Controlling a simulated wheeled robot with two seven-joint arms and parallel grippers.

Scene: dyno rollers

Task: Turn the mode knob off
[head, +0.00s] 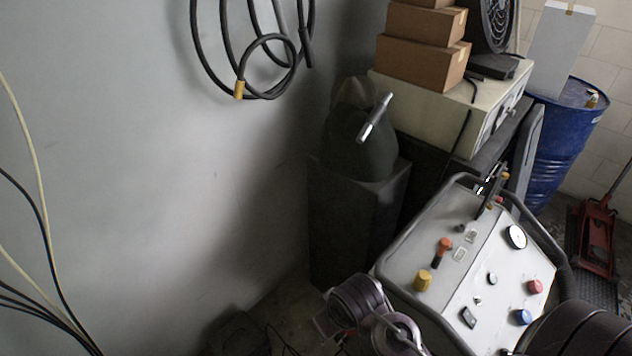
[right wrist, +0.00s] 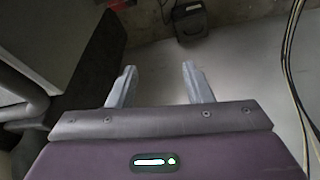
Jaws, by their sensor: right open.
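A light grey control panel (head: 452,283) with a dark tubular frame stands at the lower right of the head view. It carries a yellow knob (head: 422,281), an orange knob with a dark lever (head: 442,250), a red knob (head: 535,287), a blue knob (head: 522,317) and a black switch (head: 467,317). No readable label shows which one is the mode knob. My right gripper (right wrist: 158,72) is open and empty in the right wrist view, above grey floor, with no panel knob between its fingers. My left gripper cannot be made out in the head view.
Behind the panel stand a beige cabinet (head: 425,105) with cardboard boxes (head: 420,63), a blue drum (head: 558,150) and a red floor jack (head: 596,235). A dark pedestal (head: 345,225) is left of the panel. Hoses (head: 225,50) hang on the wall. Cables (right wrist: 291,70) run beside my right gripper.

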